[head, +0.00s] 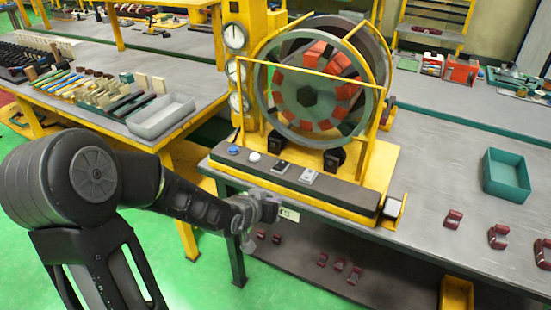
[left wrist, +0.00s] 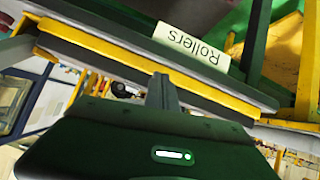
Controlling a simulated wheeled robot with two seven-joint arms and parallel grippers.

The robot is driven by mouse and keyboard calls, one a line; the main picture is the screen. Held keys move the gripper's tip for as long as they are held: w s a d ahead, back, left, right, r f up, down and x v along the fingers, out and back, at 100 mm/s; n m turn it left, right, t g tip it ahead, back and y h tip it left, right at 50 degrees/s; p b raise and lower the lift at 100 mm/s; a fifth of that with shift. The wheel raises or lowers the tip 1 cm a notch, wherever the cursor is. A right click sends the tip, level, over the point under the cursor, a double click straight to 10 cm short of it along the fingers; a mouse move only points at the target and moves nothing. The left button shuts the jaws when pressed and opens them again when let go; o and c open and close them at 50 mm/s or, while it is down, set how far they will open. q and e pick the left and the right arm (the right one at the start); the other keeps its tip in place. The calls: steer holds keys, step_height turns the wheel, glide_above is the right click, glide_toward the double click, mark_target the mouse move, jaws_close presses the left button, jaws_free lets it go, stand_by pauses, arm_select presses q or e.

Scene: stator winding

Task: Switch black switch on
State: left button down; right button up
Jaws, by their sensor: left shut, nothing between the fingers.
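The black switch (head: 281,167) sits on the dark control strip (head: 330,188) at the front of the yellow winding machine, between a white round button (head: 254,157) and a white switch (head: 309,176). A blue button (head: 233,150) is at the strip's left end. The black switch's on or off position is too small to tell. My left gripper (head: 270,207) is shut and empty, in front of and below the strip, apart from the switch. Its shut fingers (left wrist: 163,92) show in the left wrist view, where the switch cannot be made out. My right gripper is not in view.
The wheel (head: 266,95) with red and dark segments stands behind the strip. A "Rollers" label (left wrist: 191,43) is on the bench's front edge, close to my left gripper. A green bin (head: 507,176) and dark red parts lie to the right. A grey tray (head: 160,118) is at left.

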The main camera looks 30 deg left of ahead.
arm_select(q)
steer(key=w+a+r+m+t, duration=0.1)
steer(key=a+r, duration=0.3)
steer(key=r, duration=0.7)
steer(key=shift+a+r+m+t+y, duration=0.2)
steer(key=shift+a+m+t+y, duration=0.15)
steer(key=shift+t, duration=0.45)
steer(key=shift+w, duration=0.15)
steer(key=p, duration=0.2)
glide_above(275, 175)
step_height(275, 175, down, 4)
steer(key=shift+d+r, duration=0.15)
steer(key=shift+r, duration=0.1)
step_height(275, 175, down, 3)
steer(key=shift+f+p, duration=0.2)
steer(key=shift+p, duration=0.4)
steer(key=shift+f, duration=0.5)
